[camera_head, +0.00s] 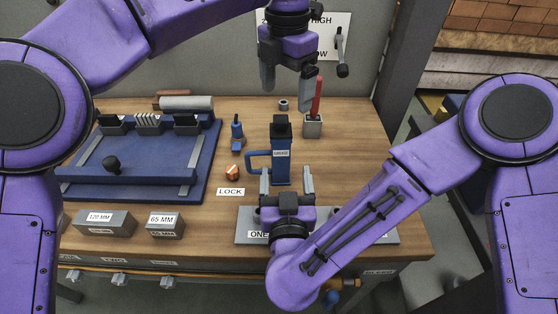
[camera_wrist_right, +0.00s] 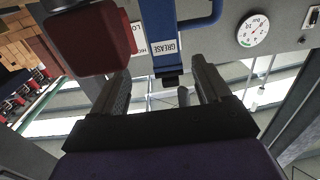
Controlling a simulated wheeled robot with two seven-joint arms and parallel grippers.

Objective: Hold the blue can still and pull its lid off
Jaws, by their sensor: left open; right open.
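The blue can (camera_head: 282,168) stands upright on the wooden bench, with a side handle to its left and a GREASE label. Its black lid (camera_head: 281,128) sits on top. The can (camera_wrist_right: 163,25) and the dark lid (camera_wrist_right: 171,79) also show in the right wrist view. My right gripper (camera_head: 287,181) is open and empty in front of the can, its fingers spread to either side of the can's lower part in the picture. My left gripper (camera_head: 287,88) is open and empty, higher up and behind the lid in the picture, apart from it.
A red-handled tool stands in a grey block (camera_head: 313,129) close right of the can. A small blue bottle (camera_head: 237,135), an orange piece (camera_head: 232,173) and a LOCK label (camera_head: 230,191) lie left. A blue fixture (camera_head: 140,185) fills the bench's left. A grey plate (camera_head: 245,225) lies in front.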

